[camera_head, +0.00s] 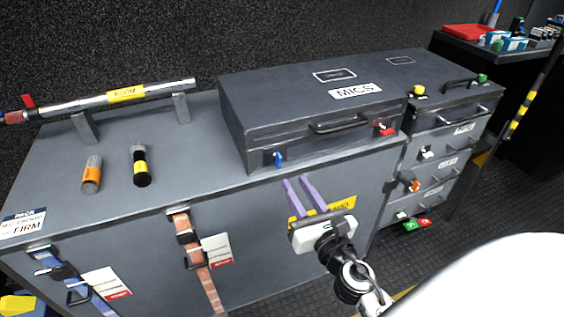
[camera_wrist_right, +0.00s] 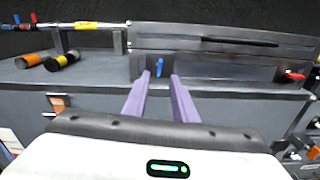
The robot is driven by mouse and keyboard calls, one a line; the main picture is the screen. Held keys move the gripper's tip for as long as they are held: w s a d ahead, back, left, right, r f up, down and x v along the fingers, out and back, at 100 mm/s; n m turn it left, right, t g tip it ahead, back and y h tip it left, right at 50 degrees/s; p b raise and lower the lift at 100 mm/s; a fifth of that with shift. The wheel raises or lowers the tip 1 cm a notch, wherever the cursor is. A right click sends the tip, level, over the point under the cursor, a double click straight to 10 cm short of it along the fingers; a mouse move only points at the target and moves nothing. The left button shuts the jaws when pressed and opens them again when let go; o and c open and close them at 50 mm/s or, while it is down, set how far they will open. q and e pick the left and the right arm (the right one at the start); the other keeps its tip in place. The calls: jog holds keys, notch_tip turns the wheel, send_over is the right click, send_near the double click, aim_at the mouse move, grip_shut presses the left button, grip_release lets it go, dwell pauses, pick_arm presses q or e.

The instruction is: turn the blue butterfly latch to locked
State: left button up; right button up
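The blue butterfly latch (camera_head: 278,160) is on the lower front left of the dark MICS case (camera_head: 245,127), which stands on a grey cabinet. The latch handle appears roughly upright. My right gripper (camera_head: 296,180) is below and slightly right of the latch in the head view, its two purple fingers apart and empty. In the right wrist view, the blue latch (camera_wrist_right: 159,68) shows between the tips of the open fingers (camera_wrist_right: 159,76), beyond them and apart as far as I can tell. My left gripper is not in view.
A red latch (camera_head: 384,128) and a black handle (camera_head: 338,123) are on the same case front. A drawer stack (camera_head: 440,150) is at right. Straps hang on the cabinet front.

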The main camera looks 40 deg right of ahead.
aim_at(280, 161)
jog(key=p+x, duration=0.1)
jog(key=x, duration=0.9)
jog(key=shift+s, duration=0.1)
grip_shut()
